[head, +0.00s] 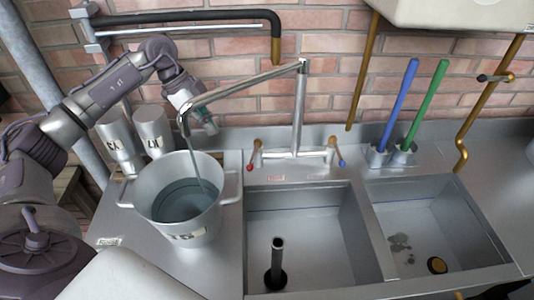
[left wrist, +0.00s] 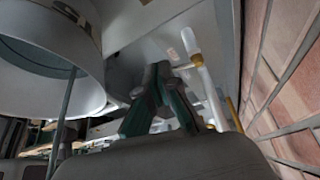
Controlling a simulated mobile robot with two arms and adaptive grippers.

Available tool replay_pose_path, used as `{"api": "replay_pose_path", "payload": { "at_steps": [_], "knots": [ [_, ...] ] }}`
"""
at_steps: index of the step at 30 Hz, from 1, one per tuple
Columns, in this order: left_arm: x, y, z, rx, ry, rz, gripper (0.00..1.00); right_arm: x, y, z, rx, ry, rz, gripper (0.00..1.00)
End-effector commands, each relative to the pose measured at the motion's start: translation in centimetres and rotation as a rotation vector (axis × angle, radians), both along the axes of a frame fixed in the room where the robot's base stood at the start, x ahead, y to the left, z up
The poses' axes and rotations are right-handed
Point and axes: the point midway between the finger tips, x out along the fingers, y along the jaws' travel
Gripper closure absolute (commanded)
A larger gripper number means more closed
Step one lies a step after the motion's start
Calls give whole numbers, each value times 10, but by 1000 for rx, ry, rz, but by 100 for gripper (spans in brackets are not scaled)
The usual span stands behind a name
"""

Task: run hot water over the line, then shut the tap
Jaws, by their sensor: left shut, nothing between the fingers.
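The metal tap (head: 298,110) stands behind the left basin (head: 312,225), its long spout swung left over a grey pot (head: 182,232). A stream of water (head: 198,170) falls from the spout into the pot, which holds water. A thin dark line (head: 300,208) runs along the left basin's walls. My left gripper (head: 208,122) is shut and empty behind the spout, near the wall. Its fingers (left wrist: 160,72) meet in the left wrist view.
An upright standpipe (head: 277,262) stands in the left basin. The right basin (head: 430,220) has a drain and a grey patch. Blue (head: 402,100) and green (head: 428,102) handles stand behind it. Two metal containers (head: 152,128) stand behind the pot. A black pipe (head: 190,17) crosses above.

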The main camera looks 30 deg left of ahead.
Motion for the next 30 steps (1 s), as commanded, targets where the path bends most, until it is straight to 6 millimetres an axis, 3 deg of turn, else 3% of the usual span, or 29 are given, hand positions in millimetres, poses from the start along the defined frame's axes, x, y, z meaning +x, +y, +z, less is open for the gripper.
{"api": "replay_pose_path", "payload": {
  "at_steps": [5,17,24,30],
  "knots": [
    [1,-7,-14,-1,3,-2,100,1,0,5,0,-2,0,100],
    [12,-43,-88,-2,3,-2,100,4,1,23,1,-6,0,100],
    [22,-73,-79,-1,0,-2,100,4,1,38,1,-7,1,100],
    [24,-79,-80,1,0,0,100,4,1,39,1,-7,1,100]
  ]
}}
